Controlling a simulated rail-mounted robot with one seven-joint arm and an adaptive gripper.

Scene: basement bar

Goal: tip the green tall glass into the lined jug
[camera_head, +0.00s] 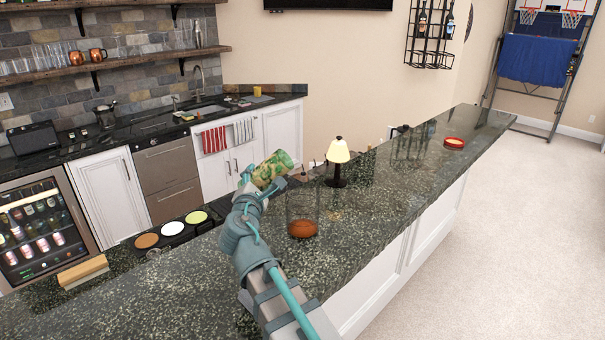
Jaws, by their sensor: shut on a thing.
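The green tall glass (274,166), with a patterned green and yellowish surface, is held above the bar counter, tilted far over towards level. My gripper (256,180) is shut on it at its lower left side; the fingers are partly hidden by my own wrist. The glass's right end is up and left of the jug in the picture; I cannot see into it. The clear lined jug (302,207) stands upright on the counter, just right of my gripper. An orange-brown content (302,228) shows at its bottom. No stream is visible between them.
A tray with coloured discs (172,229) and a wooden block (83,272) lie left.

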